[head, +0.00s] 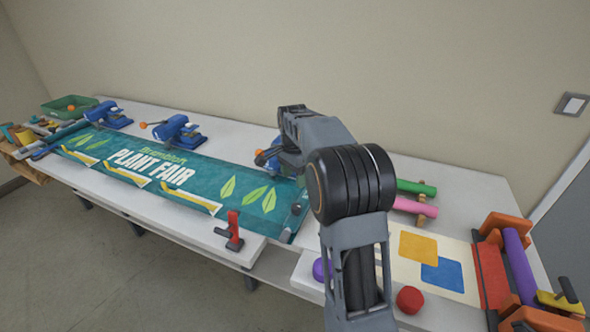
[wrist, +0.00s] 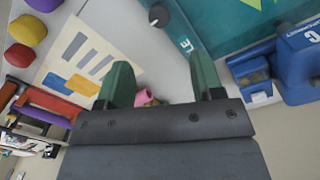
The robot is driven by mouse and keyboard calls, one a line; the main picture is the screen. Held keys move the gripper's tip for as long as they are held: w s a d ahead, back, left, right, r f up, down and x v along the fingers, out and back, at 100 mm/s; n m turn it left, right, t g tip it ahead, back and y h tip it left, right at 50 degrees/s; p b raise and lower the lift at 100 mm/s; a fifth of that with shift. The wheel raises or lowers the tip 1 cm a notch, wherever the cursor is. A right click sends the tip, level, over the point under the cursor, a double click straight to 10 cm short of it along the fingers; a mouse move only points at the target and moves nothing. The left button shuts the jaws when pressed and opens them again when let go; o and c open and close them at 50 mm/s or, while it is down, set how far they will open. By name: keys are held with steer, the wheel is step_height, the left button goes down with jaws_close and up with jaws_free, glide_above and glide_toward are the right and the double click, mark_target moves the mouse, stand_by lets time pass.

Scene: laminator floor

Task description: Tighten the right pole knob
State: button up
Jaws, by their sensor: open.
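The green plant fair banner (head: 170,170) lies along the table, with a pole at its right end. A small dark knob (head: 296,209) sits on that pole. In the wrist view a round black knob with a pale mark (wrist: 158,15) shows near the top edge, beside the banner's pole end (wrist: 190,30). My gripper (wrist: 160,75) is open, its two green fingers apart with nothing held. The knob lies beyond the fingertips, not between them. In the head view my arm hides the gripper.
A blue press (wrist: 290,65) stands close right of my fingers in the wrist view. A pink roll (head: 415,206) and a green roll (head: 416,187) lie right of my arm. A red clamp (head: 230,232) stands at the table's front edge. A red ball-like knob (head: 410,300) is front right.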

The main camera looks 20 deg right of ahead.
steer(key=shift+r, duration=1.15)
steer(key=shift+w, duration=0.1)
steer(key=s+a+n+t, duration=0.1)
steer(key=s+a+n, duration=0.2)
steer(key=s+n, duration=0.2)
steer(key=s+a+f+n+t, duration=0.1)
steer(key=s+a+n, duration=0.3)
steer(key=s, duration=0.6)
steer(key=s+a+f+n+t, duration=0.1)
steer(key=s+a+n+t, duration=0.1)
steer(key=s+n, duration=0.4)
steer(key=shift+s+a+f, duration=0.2)
steer(key=shift+s+a, duration=0.55)
steer(key=shift+s, duration=0.2)
